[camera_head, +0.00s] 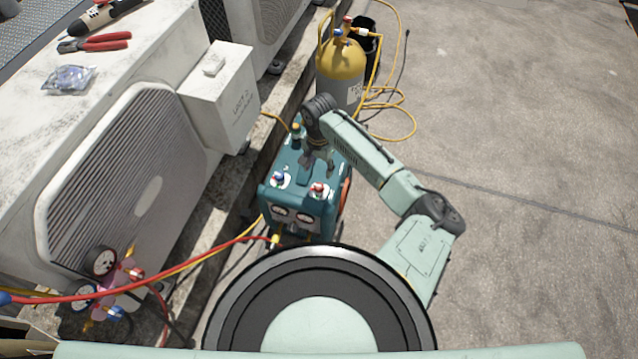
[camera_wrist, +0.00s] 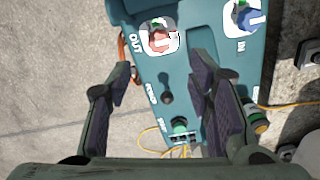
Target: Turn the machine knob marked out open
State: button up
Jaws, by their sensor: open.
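The teal machine (camera_head: 298,205) stands on the ground beside the condenser, and its top panel fills much of the wrist view (camera_wrist: 195,75). The red knob (camera_wrist: 158,40) sits next to the printed word OUT on a white plate; it also shows in the head view (camera_head: 318,188). The blue knob (camera_wrist: 243,20) is beside the word IN, and shows at left in the head view (camera_head: 279,178). My gripper (camera_wrist: 162,75) is open and empty above the panel. Its fingers point toward the red knob, which lies beyond the fingertips. No contact is visible.
A yellow gas cylinder (camera_head: 341,65) with hoses stands behind the machine. A white condenser unit (camera_head: 120,170) runs along the left, with pliers (camera_head: 93,43) on top. A gauge manifold (camera_head: 110,280) and red hose are at lower left. Concrete at right is clear.

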aim_at(319, 186)
notch_tip(319, 186, down, 10)
jog(key=shift+s+f, duration=0.1)
jog(key=shift+f, duration=0.1)
dwell(0.3)
grip_shut()
dwell(0.4)
